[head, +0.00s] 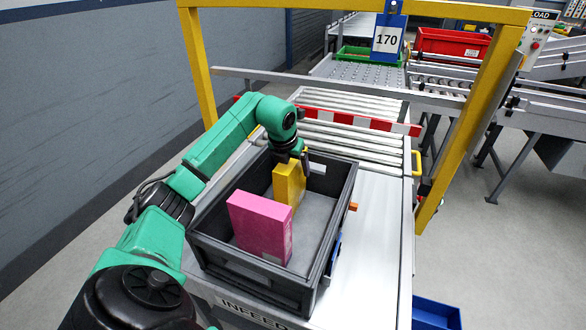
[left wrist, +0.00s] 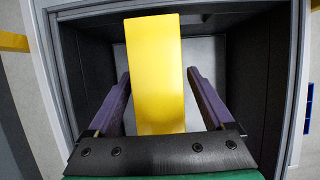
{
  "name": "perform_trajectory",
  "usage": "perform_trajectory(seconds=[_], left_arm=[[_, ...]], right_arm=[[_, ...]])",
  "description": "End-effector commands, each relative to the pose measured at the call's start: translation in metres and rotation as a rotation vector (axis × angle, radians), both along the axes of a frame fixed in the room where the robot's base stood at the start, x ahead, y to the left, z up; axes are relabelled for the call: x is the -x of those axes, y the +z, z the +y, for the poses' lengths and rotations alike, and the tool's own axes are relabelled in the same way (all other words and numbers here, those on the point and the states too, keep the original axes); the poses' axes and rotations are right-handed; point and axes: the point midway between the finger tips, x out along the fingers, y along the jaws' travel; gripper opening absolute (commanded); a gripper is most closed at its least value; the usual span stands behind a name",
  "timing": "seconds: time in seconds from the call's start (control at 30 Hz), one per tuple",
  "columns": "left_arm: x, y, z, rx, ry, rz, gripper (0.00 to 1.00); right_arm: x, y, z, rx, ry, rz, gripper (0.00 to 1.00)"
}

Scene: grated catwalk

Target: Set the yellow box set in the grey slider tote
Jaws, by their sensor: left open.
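The yellow box (head: 287,184) stands upright inside the grey tote (head: 247,277), toward its far end. My left gripper (head: 298,157) is over the tote at the top of the yellow box. In the left wrist view the yellow box (left wrist: 156,70) lies between the two open fingers of the gripper (left wrist: 157,95), with a gap on each side. The tote's dark walls show around it in that view. My right gripper is in neither view.
A pink box (head: 259,228) stands upright in the tote, nearer than the yellow box. The tote rests on a pale infeed table (head: 380,240) before a roller conveyor (head: 350,137). A yellow frame (head: 480,110) spans the conveyor. A blue bin (head: 436,313) is low at right.

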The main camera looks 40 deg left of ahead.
Motion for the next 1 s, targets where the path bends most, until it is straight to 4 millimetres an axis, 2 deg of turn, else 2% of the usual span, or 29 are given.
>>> perform_trajectory(seconds=[0.3, 0.43, 0.57, 1.0], left_arm=[[0.029, 0.075, -0.007, -0.004, 0.001, -0.005, 0.86], [0.037, 0.097, -0.010, -0.003, 0.000, -0.003, 0.86], [0.041, 0.103, -0.012, -0.002, 0.001, 0.000, 0.86], [0.041, 0.102, -0.012, -0.002, 0.001, 0.001, 0.86]], right_arm=[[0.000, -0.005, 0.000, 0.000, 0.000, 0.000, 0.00], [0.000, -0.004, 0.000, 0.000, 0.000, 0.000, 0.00], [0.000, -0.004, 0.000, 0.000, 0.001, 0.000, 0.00], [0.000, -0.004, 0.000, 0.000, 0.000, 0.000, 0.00]])
